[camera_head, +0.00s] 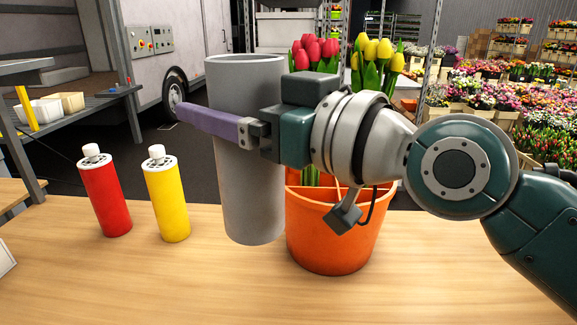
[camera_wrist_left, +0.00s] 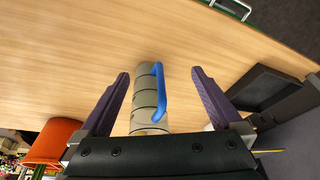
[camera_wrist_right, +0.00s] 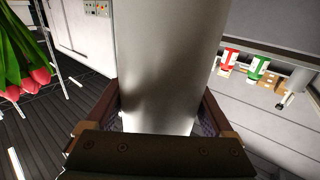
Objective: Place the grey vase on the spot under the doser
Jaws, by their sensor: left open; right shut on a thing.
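The grey vase (camera_head: 245,185) is a tall cylinder, upright in the middle of the head view. My right gripper (camera_head: 212,123) is shut around its upper half from the right, with one purple finger across its front. In the right wrist view the vase (camera_wrist_right: 167,60) fills the space between the fingers (camera_wrist_right: 157,112). I cannot tell whether its base touches the table.
An orange bucket (camera_head: 330,245) with red and yellow tulips stands close to the right of the vase. A red bottle (camera_head: 105,198) and a yellow bottle (camera_head: 167,203) stand to its left. The front of the wooden table (camera_head: 190,285) is clear. A dark tray (camera_wrist_left: 265,88) shows in the left wrist view.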

